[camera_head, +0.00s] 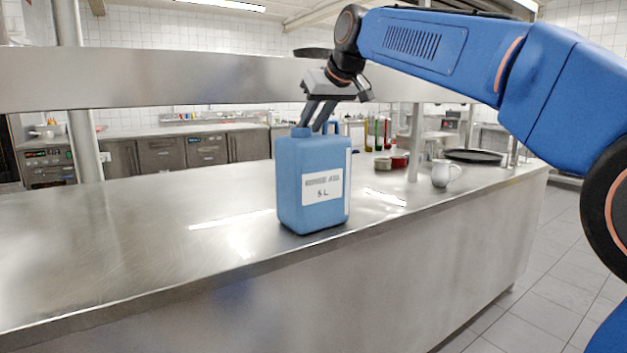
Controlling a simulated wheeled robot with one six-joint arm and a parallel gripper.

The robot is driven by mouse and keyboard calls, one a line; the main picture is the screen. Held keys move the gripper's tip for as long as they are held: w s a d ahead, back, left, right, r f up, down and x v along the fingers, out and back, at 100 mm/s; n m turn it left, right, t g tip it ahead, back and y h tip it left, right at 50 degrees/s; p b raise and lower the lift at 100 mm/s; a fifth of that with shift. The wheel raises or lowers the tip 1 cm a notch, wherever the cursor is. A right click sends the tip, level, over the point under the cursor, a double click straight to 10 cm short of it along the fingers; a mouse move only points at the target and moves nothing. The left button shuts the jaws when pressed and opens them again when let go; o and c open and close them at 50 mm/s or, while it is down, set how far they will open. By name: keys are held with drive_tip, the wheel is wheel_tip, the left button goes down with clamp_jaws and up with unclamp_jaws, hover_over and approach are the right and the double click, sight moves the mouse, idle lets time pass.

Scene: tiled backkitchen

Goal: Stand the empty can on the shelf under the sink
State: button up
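The can (312,184) is a blue, boxy canister with a white label that ends in "5 L". It is upright at the front edge of the steel counter (150,235), and its base appears to rest on the top. My gripper (314,126) points down at the can's top from above. Its two dark fingers reach the top of the can, with a gap between them. Whether they clasp the handle is hidden by the can's top and the viewing angle. No sink or shelf under one can be made out in this view.
A steel overshelf (150,80) on posts spans the counter. The counter's left part is clear. Tiled floor (545,270) lies open at right.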

drive_tip(key=shift+w+f, duration=0.1)
drive_tip(key=shift+c, duration=0.4)
clamp_jaws()
idle(1.0)
